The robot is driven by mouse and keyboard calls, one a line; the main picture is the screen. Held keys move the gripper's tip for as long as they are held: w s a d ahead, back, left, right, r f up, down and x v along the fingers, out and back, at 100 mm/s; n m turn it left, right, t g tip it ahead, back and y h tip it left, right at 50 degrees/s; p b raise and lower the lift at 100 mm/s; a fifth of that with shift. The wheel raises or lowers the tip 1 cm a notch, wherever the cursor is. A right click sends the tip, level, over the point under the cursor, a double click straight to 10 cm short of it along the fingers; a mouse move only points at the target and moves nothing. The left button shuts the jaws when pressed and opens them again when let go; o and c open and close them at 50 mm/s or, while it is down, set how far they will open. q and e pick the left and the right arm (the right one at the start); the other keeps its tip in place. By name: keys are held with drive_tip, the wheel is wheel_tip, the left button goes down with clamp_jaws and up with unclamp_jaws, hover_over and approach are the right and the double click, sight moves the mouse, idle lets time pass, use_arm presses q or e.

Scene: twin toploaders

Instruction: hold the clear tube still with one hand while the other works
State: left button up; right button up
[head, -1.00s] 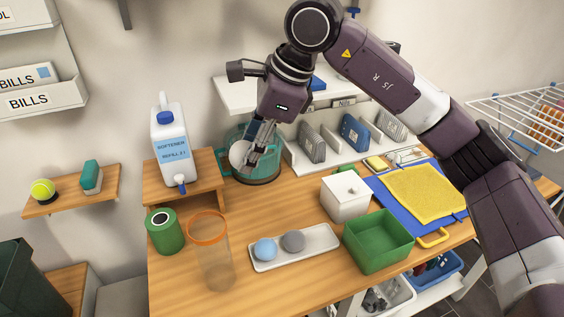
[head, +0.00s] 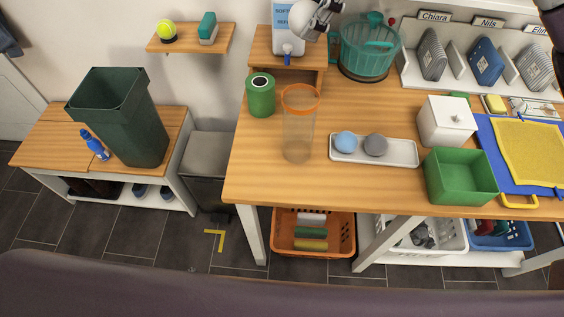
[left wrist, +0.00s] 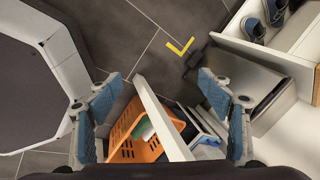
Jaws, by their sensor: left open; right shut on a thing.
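The clear tube (head: 298,135) with an orange rim stands upright on the wooden table in the head view and looks empty. No gripper touches it. My right gripper (head: 318,17) is at the top edge of the head view, shut on a white round thing (head: 303,20), in front of the softener bottle (head: 283,15). The gripper partly hides both. My left gripper (left wrist: 160,108) is open and empty in the left wrist view, with floor and an orange basket beyond its fingers. It does not show in the head view.
A green can (head: 261,97) stands left of the tube. A white tray (head: 404,158) with a blue and a grey ball lies to its right, then a green box (head: 460,178) and a white lidded box (head: 446,122). A teal basket (head: 368,50) stands behind. The front-left tabletop is clear.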

use_arm(q)
drive_tip(key=w+a+r+m+t+y, duration=0.2)
drive_tip(key=w+a+r+m+t, duration=0.15)
drive_tip(key=w+r, duration=0.55)
drive_tip(key=w+a+r+m+t+y, duration=0.15)
drive_tip(key=w+a+r+m, duration=0.35)
drive_tip(key=r, duration=0.5)
drive_tip(key=w+d+r+m+t, duration=0.2)
drive_tip(key=w+r, duration=0.1)
drive_tip(key=r, duration=0.4)
drive_tip(key=w+d+r+m+t, duration=0.2)
drive_tip(key=w+r+m, duration=0.15)
drive_tip(key=r, duration=0.25)
drive_tip(key=m+t+h, duration=0.4)
drive_tip(key=m+h, duration=0.6)
drive_tip(key=m, duration=0.5)
approach(298, 126)
drive_tip(key=w+d+f, duration=0.1)
drive_tip(key=w, duration=0.3)
drive_tip(key=w+f, duration=0.1)
drive_tip(key=w, duration=0.3)
drive_tip(key=w+d+f, duration=0.1)
drive_tip(key=w+f, duration=0.1)
drive_tip(key=w, duration=0.2)
drive_tip(key=shift+w+d, duration=0.35)
drive_tip(key=shift+w, duration=0.05)
